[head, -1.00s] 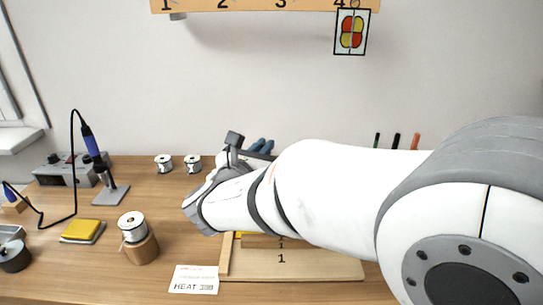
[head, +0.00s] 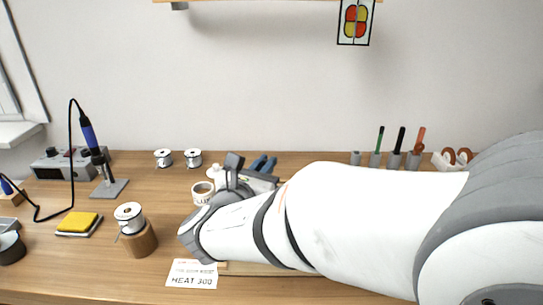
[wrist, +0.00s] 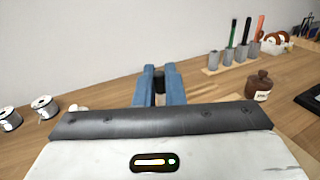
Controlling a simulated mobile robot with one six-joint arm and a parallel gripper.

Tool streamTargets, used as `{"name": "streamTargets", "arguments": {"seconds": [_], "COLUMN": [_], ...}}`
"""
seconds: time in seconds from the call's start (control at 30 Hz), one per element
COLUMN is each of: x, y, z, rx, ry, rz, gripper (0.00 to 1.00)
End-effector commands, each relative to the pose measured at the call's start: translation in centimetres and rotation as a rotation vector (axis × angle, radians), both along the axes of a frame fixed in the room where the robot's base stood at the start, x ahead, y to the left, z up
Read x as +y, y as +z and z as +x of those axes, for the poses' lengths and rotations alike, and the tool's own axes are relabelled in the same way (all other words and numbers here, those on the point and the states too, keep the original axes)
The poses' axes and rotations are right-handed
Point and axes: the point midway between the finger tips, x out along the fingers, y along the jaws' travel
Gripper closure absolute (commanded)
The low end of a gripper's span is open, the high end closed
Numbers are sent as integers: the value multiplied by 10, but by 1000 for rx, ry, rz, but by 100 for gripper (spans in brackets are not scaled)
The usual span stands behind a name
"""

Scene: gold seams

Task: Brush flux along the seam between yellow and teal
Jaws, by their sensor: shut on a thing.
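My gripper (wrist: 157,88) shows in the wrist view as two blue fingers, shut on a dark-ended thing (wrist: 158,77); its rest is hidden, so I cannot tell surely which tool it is. In the head view the blue fingers (head: 262,165) show beyond my arm, over the back of the bench. A brown labelled bottle (wrist: 259,86), perhaps the flux, stands to the right in the wrist view. A strip of the wooden work board (head: 250,269) shows below my arm. The yellow and teal pieces and their seam are hidden.
A tool rack (wrist: 215,68) has one empty holder on its left and green, black and orange handles. A HEAT 300 card (head: 192,273) lies in front.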

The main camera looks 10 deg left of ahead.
Motion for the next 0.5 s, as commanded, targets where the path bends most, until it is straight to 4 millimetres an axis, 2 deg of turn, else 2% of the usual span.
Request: {"name": "streamTargets", "arguments": {"seconds": [0.2, 0.5], "x": [-5, -10], "y": [0, 0], "z": [-22, -39], "rx": [0, 0], "ry": [1, -2], "rz": [0, 0], "gripper": [100, 100]}}
